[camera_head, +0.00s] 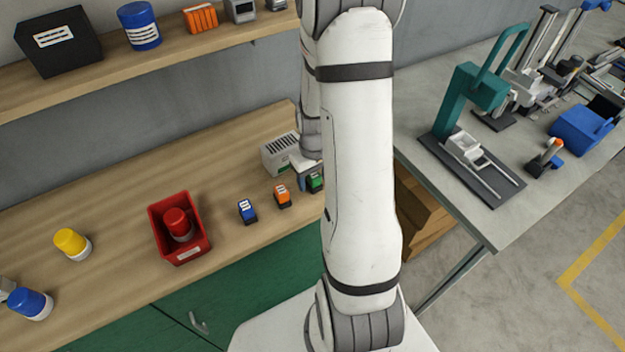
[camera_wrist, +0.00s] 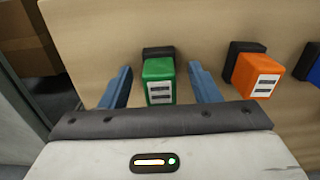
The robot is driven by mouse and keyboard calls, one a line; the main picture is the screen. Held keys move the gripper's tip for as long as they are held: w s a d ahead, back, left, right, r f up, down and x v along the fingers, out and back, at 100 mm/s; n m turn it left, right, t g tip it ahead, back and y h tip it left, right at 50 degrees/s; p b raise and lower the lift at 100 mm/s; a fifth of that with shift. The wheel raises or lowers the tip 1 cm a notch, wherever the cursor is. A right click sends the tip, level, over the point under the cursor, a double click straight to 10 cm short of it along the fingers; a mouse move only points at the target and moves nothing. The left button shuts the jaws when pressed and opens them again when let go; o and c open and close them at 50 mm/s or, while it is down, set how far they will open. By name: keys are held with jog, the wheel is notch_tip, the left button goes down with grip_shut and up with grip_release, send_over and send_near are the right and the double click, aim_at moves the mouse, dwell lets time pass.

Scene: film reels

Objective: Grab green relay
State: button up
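The green relay (camera_wrist: 158,68) is a small green block with a black base and a pale label. In the wrist view it stands on the wooden bench top between the two blue fingers of my gripper (camera_wrist: 160,86). The fingers are open, with a gap on each side of the relay. In the head view the green relay (camera_head: 315,182) is partly hidden behind my arm, and my gripper is mostly hidden there too.
An orange relay (camera_wrist: 257,75) stands to the right of the green one, with a blue relay (camera_head: 247,210) beyond it. A grey-white box (camera_head: 281,154) stands behind them. A red bin (camera_head: 181,251) holds a red container. The bench edge is close by.

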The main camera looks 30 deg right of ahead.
jog(key=c, duration=1)
jog(key=shift+r, duration=0.1)
jog(key=shift+c, duration=0.2)
